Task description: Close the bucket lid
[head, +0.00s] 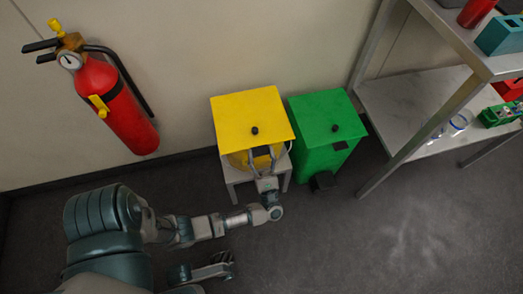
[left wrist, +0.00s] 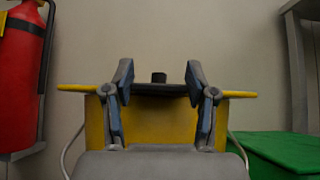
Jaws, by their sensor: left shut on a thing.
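The yellow bucket (head: 238,160) stands against the wall in a pale frame. Its square yellow lid (head: 235,112) with a black knob (head: 254,130) lies over the top and looks about level. My left gripper (head: 262,157) is at the lid's front edge. Any gap under the lid is hard to tell. What looks like my right gripper (head: 215,268) is low in the head view.
A green bin (head: 318,120) with a black pedal (head: 323,181) stands just right of the bucket. A red fire extinguisher (head: 118,108) hangs on the wall at left. A metal shelf (head: 405,100) is at right. The floor (head: 370,245) in front is clear.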

